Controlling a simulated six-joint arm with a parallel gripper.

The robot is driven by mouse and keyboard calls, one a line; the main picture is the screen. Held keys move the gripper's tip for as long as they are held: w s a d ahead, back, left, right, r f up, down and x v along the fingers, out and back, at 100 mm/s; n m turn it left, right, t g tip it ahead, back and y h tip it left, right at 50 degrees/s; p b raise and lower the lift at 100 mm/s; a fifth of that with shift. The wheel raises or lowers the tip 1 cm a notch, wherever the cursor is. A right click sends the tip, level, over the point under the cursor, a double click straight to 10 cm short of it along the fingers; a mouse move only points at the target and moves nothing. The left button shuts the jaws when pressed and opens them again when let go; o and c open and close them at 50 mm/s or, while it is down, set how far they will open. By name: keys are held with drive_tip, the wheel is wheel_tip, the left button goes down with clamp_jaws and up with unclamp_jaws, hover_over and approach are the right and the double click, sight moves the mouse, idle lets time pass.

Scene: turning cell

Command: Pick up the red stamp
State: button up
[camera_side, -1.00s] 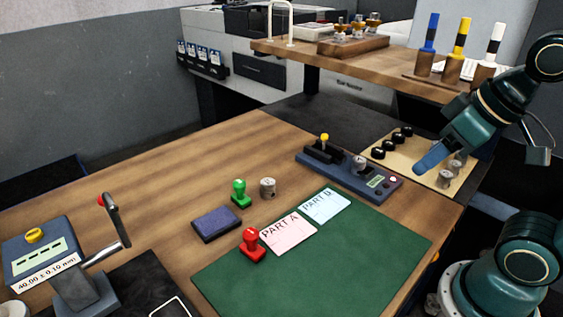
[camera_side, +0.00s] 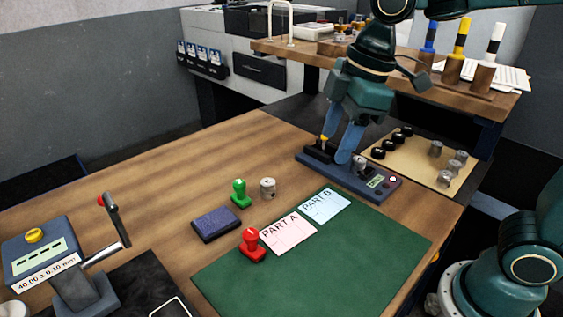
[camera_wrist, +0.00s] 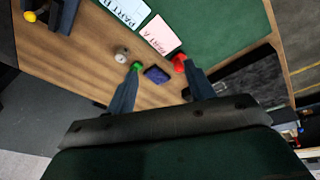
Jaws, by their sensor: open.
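The red stamp (camera_side: 252,246) stands upright on the green mat (camera_side: 330,262), beside the PART A card (camera_side: 287,234). It also shows in the wrist view (camera_wrist: 180,62), just beyond the tip of the right finger. My gripper (camera_side: 336,148) is open and empty, with its blue fingers pointing down above the dark gauge box at the back of the table. In the wrist view my gripper (camera_wrist: 162,80) has its fingers wide apart. The gripper is well apart from the red stamp.
A green stamp (camera_side: 240,194), a dark ink pad (camera_side: 216,224) and a grey metal cylinder (camera_side: 267,187) stand left of the mat. The gauge box (camera_side: 378,187) with a yellow knob is near my fingers. A lever press (camera_side: 88,283) stands front left.

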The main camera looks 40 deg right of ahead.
sight(251, 230)
drive_tip(key=w+a+f+n+g, duration=0.3)
drive_tip(key=w+a+f+n, duration=0.3)
drive_tip(key=w+a+n, duration=0.45)
drive_tip(key=shift+m, duration=0.75)
drive_tip(key=shift+s+a+f, duration=0.35)
drive_tip(key=shift+s+f, duration=0.15)
drive_tip(key=shift+f, duration=0.9)
drive_tip(key=shift+s+a+f, duration=0.35)
drive_tip(key=shift+s+f, duration=0.1)
drive_tip(key=shift+f, duration=0.95)
drive_tip(key=shift+s+a+f, duration=0.35)
drive_tip(key=shift+s+f, duration=0.15)
drive_tip(key=shift+f, duration=0.9)
drive_tip(key=shift+f, duration=0.1)
drive_tip(key=shift+s+a+f, duration=0.1)
drive_tip(key=shift+a+f, duration=0.1)
drive_tip(key=shift+f, duration=1.05)
drive_tip(key=shift+a+f, duration=0.15)
drive_tip(key=shift+f, duration=1.05)
drive_tip(key=c, duration=1.1)
